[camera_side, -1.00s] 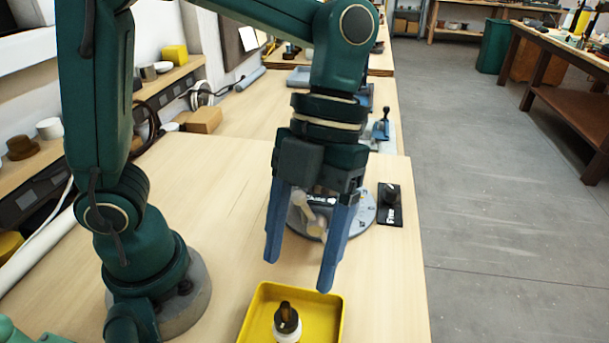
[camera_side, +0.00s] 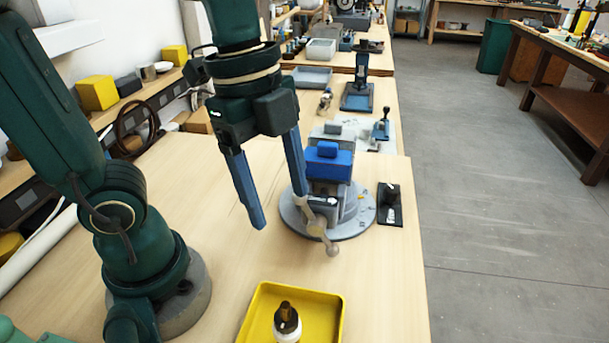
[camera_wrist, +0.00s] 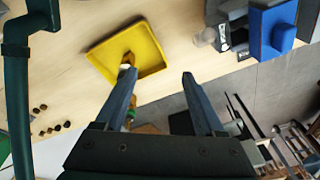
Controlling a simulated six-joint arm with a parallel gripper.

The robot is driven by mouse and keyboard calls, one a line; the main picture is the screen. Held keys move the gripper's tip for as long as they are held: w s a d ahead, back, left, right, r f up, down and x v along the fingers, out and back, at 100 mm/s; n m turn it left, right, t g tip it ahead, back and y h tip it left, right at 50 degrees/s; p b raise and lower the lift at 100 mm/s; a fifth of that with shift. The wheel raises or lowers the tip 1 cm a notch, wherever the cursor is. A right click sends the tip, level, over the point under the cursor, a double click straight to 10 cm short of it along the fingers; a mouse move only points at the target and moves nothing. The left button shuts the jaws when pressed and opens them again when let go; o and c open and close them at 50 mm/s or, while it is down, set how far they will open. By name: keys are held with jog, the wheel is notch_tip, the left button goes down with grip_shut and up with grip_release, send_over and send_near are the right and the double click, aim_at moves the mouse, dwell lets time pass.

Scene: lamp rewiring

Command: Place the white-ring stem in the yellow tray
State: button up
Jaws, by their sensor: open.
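The yellow tray (camera_side: 262,307) lies on the wooden table at the front of the side view. The stem (camera_side: 287,321) with a white ring and a dark brown top stands inside the tray, towards its front. The tray also shows in the wrist view (camera_wrist: 152,52), where one of my fingers partly hides the stem. My gripper (camera_side: 282,212) is open and empty.
A blue and grey vise (camera_side: 328,165) on a round grey base stands just right of my gripper, its handle pointing forward. A black block with a dark knob (camera_side: 390,205) sits to its right. Blue fixtures stand farther back. The table between my arm and the tray is clear.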

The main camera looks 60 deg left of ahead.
jog(key=a+n+t, duration=0.1)
jog(key=n, duration=0.4)
jog(key=a+f+n+t+y, duration=0.1)
jog(key=a+n+t, duration=0.1)
jog(key=n, duration=0.3)
jog(key=a+f+n+t, duration=0.1)
jog(key=a+n, duration=0.1)
jog(key=n, duration=0.3)
jog(key=shift+s+y, duration=0.3)
